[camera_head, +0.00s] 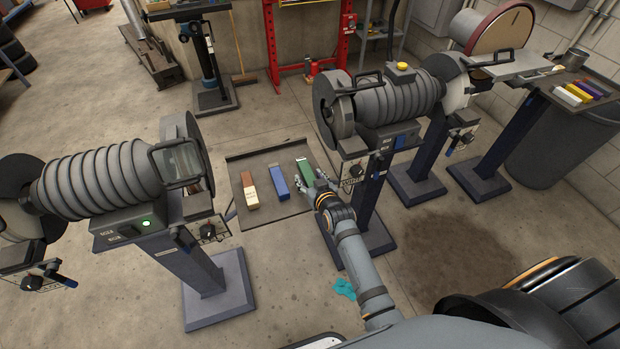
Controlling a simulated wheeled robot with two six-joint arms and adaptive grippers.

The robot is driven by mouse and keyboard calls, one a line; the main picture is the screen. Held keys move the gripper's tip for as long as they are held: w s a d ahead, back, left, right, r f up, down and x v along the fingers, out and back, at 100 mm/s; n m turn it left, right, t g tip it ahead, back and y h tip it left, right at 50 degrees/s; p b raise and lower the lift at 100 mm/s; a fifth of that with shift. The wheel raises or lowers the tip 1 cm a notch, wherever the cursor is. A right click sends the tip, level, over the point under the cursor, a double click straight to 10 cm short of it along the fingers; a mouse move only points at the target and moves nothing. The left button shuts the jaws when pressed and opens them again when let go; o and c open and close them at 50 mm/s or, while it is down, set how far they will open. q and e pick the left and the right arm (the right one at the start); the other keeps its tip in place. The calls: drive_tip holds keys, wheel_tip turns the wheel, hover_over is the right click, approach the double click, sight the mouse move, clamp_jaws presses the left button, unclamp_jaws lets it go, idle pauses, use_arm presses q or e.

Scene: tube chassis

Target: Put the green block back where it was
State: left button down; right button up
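The green block (305,171) is at the right end of the dark tray (262,159), with a pale end facing away from me. My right gripper (308,184) is at the block's near end, with a finger on either side of it. The fingers are too small to tell whether they press on the block or stand open around it. I cannot tell whether the block rests on the tray or is held just above it. My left gripper is not in view.
A blue block (279,183) and a brown and cream block (250,191) lie left of the green one. Grinding machines stand on both sides of the tray, left (105,180) and right (395,100). More coloured blocks (578,92) lie on a shelf at the far right.

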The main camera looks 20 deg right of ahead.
sight(309, 174)
drive_tip(key=shift+r, duration=0.1)
drive_tip(key=s+r+p, duration=0.2)
drive_tip(key=s+p, duration=0.1)
drive_tip(key=p, duration=0.1)
drive_tip(key=shift+r, duration=0.2)
drive_tip(key=p+v, duration=0.5)
drive_tip(key=v, duration=0.3)
drive_tip(key=shift+s+f, duration=0.3)
drive_tip(key=shift+s, duration=0.05)
drive_tip(key=shift+d, duration=0.1)
drive_tip(key=s+d+f+g, duration=0.1)
drive_tip(key=s+f+g, duration=0.1)
drive_tip(key=s+f, duration=0.55)
drive_tip(key=s+d+f+g, duration=0.1)
drive_tip(key=s+f+g, duration=0.25)
drive_tip(key=f, duration=0.75)
drive_tip(key=s+d+f+g, duration=0.1)
drive_tip(key=s+f+g, duration=0.1)
drive_tip(key=s+f, duration=0.55)
drive_tip(key=s+d+f+g, duration=0.2)
drive_tip(key=s+f, duration=0.3)
drive_tip(key=s, duration=0.4)
drive_tip(key=s+d+f+g+h, duration=0.1)
drive_tip(key=s+d+f+g, duration=0.2)
drive_tip(key=s, duration=0.6)
wheel_tip(309, 174, down, 3)
drive_tip(key=shift+d+r, duration=0.2)
drive_tip(key=shift+d, duration=0.85)
